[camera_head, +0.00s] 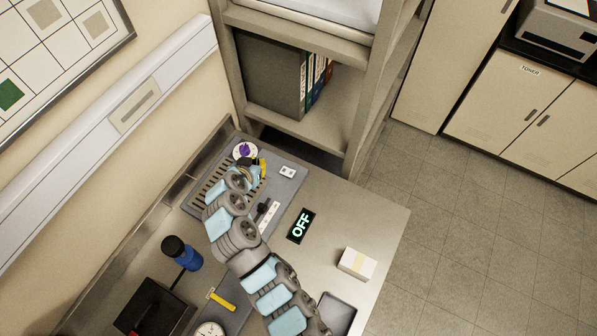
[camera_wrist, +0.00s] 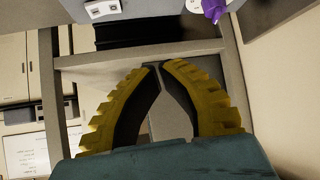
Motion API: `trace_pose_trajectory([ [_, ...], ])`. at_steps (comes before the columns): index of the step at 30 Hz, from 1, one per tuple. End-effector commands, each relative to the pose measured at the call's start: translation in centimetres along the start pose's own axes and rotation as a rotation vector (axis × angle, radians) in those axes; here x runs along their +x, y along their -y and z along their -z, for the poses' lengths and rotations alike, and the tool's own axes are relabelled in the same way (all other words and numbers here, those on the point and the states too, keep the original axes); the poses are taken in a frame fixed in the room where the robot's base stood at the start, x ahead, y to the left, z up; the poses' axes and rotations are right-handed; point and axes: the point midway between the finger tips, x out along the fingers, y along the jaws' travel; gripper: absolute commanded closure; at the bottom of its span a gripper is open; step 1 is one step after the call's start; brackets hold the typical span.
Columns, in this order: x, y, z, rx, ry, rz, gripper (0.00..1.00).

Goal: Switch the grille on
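A slotted grille (camera_head: 212,187) is set in the grey panel at the far end of the bench, partly hidden by my arm. A purple knob (camera_head: 244,150) on a round white dial sits at the panel's far corner. The knob also shows at the top right edge of the wrist view (camera_wrist: 213,8). A black display (camera_head: 300,225) on the bench reads OFF. My gripper (camera_wrist: 160,64) has yellow ribbed fingers with the tips together and nothing visible between them. In the head view my gripper (camera_head: 261,167) is just right of the knob, apart from it in the picture.
A small white two-button plate (camera_head: 287,171) is on the panel, right of my gripper. A blue bottle (camera_head: 182,252), a yellow-handled tool (camera_head: 222,299) and a round gauge (camera_head: 208,330) are nearer. A white box (camera_head: 356,263) is near the right edge. Shelving (camera_head: 300,123) stands behind the bench.

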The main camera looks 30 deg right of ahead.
Motion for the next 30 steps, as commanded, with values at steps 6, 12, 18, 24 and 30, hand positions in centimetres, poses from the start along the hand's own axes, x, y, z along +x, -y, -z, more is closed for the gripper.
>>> trace_pose_trajectory([
  [6,-0.4,-3.1,-0.3,0.078,0.074,-0.160,1.00],
  [12,-0.9,-4.6,-0.5,0.118,0.107,-0.235,1.00],
  [18,-1.0,-4.9,-0.5,0.126,0.113,-0.249,1.00],
  [24,-1.0,-4.9,-0.5,0.125,0.113,-0.249,1.00],
  [30,-0.3,-5.1,-0.6,0.125,0.114,-0.251,1.00],
])
